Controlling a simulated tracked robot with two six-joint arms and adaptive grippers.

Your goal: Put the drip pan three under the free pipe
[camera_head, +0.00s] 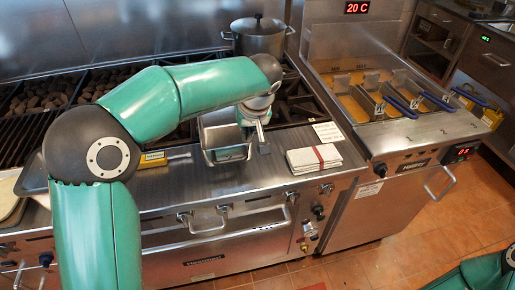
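A small metal pan (226,154) is at the grill's front counter, with its open side facing partly toward me. No number on it can be read, so I cannot tell if it is drip pan three. My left gripper (262,138) points down at the pan's right side, touching or very close to it. Its fingers are small and partly hidden, and I cannot tell whether they pinch the pan's wall. A free pipe cannot be made out clearly; small metal fittings show along the grill's front. My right gripper is out of view; only part of my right arm shows at bottom right.
Folded white cloths (313,159) with a red stripe lie on the steel counter (262,178). A lidded pot (259,37) stands behind. A fryer (408,150) with blue-handled baskets is at right. Charcoal (45,93) fills the back left. The tiled floor (395,235) is clear.

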